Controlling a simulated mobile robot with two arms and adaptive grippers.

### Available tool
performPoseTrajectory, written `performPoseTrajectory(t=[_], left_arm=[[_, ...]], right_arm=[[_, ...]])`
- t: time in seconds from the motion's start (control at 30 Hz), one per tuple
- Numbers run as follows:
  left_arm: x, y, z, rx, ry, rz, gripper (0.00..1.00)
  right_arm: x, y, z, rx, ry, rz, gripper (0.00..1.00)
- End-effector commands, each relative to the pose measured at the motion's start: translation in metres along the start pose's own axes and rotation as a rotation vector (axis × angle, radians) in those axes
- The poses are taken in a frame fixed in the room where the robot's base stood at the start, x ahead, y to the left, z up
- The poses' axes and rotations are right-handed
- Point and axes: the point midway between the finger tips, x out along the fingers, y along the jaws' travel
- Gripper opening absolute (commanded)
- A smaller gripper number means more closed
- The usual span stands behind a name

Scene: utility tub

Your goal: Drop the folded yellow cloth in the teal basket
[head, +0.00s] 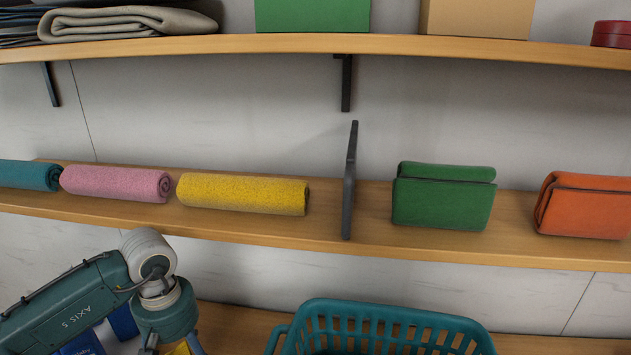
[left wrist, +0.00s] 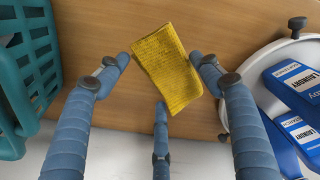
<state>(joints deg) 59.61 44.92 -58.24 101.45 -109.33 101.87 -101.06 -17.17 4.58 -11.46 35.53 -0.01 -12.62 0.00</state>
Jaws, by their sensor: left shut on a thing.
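The folded yellow cloth (left wrist: 167,70) is between the blue fingers of my left gripper (left wrist: 166,62) in the left wrist view. The gripper is shut on it, over a wooden surface. I cannot tell how high the cloth is. In the head view only a bit of the cloth (head: 181,348) shows at the bottom edge, below my left wrist. The teal basket (head: 395,312) stands at the bottom centre, right of my left gripper, cut off by the frame. Its slatted side (left wrist: 36,62) also shows at the left of the wrist view. My right gripper is not in view.
A shelf (head: 330,248) above holds rolled towels, including a yellow one (head: 243,193), a grey divider (head: 349,185), and green (head: 443,197) and orange (head: 588,205) folded items. Blue laundry boxes (left wrist: 296,88) sit in a round white container (left wrist: 238,92) right of the cloth.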

Motion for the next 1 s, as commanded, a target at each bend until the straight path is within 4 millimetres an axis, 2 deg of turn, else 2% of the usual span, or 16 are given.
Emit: performPoseTrajectory(t=[0.1, 0.2, 0.3, 0.4, 0.57, 1.0], left_arm=[[-0.029, 0.003, 0.03, 0.151, 0.016, 0.019, 0.41], [-0.049, -0.002, 0.064, 0.291, 0.017, 0.019, 0.41], [-0.061, -0.013, 0.093, 0.406, 0.011, 0.009, 0.41], [-0.067, -0.023, 0.115, 0.486, 0.001, -0.003, 0.41], [-0.07, -0.03, 0.128, 0.534, -0.007, -0.012, 0.41], [-0.07, -0.03, 0.128, 0.533, -0.008, -0.012, 0.41]], right_arm=[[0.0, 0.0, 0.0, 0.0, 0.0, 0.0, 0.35], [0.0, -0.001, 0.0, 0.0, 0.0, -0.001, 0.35], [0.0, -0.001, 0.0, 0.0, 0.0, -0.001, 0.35], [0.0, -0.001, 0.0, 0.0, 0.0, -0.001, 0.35], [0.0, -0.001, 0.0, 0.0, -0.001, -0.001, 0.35], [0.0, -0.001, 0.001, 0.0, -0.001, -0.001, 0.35]])
